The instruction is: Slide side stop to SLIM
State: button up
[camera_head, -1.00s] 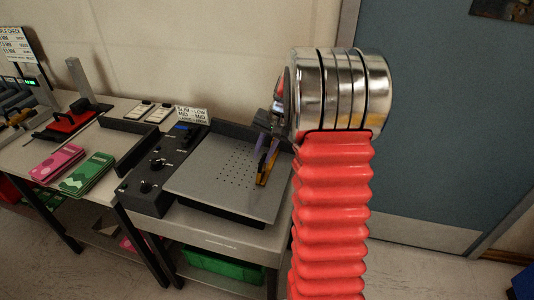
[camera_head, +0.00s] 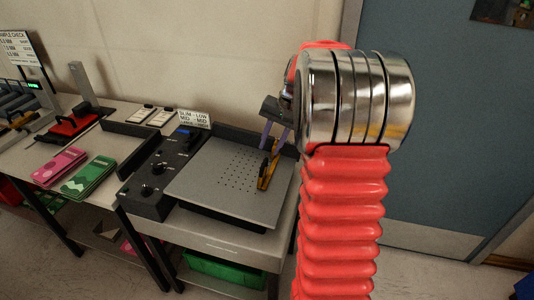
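The side stop looks to be the yellow and black piece (camera_head: 266,172) standing at the right part of the grey perforated plate (camera_head: 205,190). My gripper (camera_head: 272,147) is above and just behind its upper end. Its two purple fingers are apart with nothing seen between them. Whether a fingertip touches the piece cannot be told. A sign (camera_head: 194,118) with SLIM, MID and further lines stands behind the plate. No SLIM mark on the stop's track can be made out.
A black control panel (camera_head: 150,180) with several knobs borders the plate's left side. A dark raised wall (camera_head: 225,134) runs along its back. Pink (camera_head: 58,166) and green (camera_head: 88,176) packs lie on the left table. A blue door (camera_head: 450,120) is at right.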

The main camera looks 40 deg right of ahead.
jog(key=v, duration=0.7)
jog(key=shift+w+r, duration=0.1)
jog(key=shift+r, duration=0.05)
dwell(0.3)
jog(key=s+a+f+n+h, duration=0.1)
jog(key=s+a+f, duration=0.1)
jog(key=s+f, duration=0.2)
jog(key=s+a+r+n+t, duration=0.1)
jog(key=s+a+n, duration=0.2)
jog(key=a, duration=0.6)
jog(key=s+a+r+n, duration=0.1)
jog(key=s+a+n, duration=0.2)
jog(key=s+a, duration=0.5)
jog(key=s+a+r+n+t+h, duration=0.1)
jog(key=s+a, duration=0.4)
jog(key=a, duration=0.6)
jog(key=r+n, duration=0.1)
jog(key=n, duration=0.1)
jog(key=shift+n+t, duration=0.3)
jog(key=shift+n, duration=0.1)
jog(key=shift+s, duration=0.15)
